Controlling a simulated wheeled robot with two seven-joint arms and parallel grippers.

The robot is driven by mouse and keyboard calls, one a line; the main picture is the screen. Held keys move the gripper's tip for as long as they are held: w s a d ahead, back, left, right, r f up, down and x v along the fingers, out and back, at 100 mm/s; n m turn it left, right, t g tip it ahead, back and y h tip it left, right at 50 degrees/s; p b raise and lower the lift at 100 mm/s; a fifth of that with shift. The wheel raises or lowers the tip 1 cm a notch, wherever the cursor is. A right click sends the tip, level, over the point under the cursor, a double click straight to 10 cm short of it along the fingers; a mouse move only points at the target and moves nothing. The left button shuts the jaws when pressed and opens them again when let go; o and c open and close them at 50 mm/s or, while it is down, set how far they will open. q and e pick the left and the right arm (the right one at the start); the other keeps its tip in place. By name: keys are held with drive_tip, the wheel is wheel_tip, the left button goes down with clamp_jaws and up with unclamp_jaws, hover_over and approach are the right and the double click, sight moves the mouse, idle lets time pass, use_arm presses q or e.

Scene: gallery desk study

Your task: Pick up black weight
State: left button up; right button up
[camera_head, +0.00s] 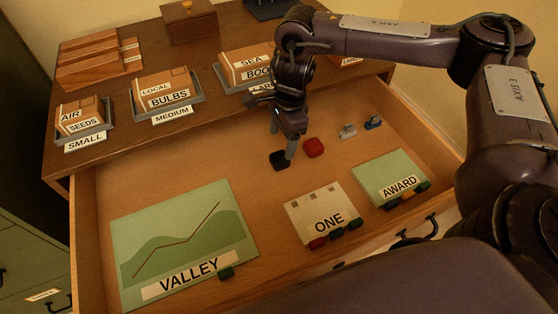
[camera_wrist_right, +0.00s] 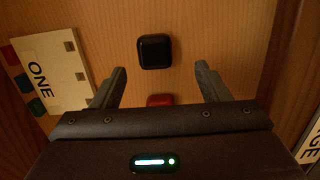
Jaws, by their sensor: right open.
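The black weight (camera_head: 279,160) is a small dark rounded block lying on the wooden floor of the open drawer. In the right wrist view the black weight (camera_wrist_right: 155,51) lies ahead of the fingertips, roughly between their lines and apart from both. My right gripper (camera_head: 287,147) is above the drawer, pointing down, with its fingers close to the weight in the head view. In the wrist view my right gripper (camera_wrist_right: 162,76) is open, with nothing between its fingertips. My left gripper is not in view.
A red weight (camera_head: 313,147) lies close beside the black one; it shows partly in the wrist view (camera_wrist_right: 160,99). The ONE card (camera_head: 318,203), AWARD card (camera_head: 392,176) and VALLEY card (camera_head: 178,232) lie in the drawer. Small grey (camera_head: 347,131) and blue (camera_head: 373,122) pieces lie farther right.

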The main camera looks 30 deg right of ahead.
sight(280, 156)
drive_tip(key=f, duration=0.4)
drive_tip(key=shift+s+a+f, duration=0.35)
drive_tip(key=shift+s+a, duration=0.05)
drive_tip(key=shift+f, duration=0.3)
drive_tip(key=shift+c, duration=0.3)
drive_tip(key=shift+w, duration=0.1)
drive_tip(key=c, duration=1.3)
drive_tip(key=shift+r, duration=0.15)
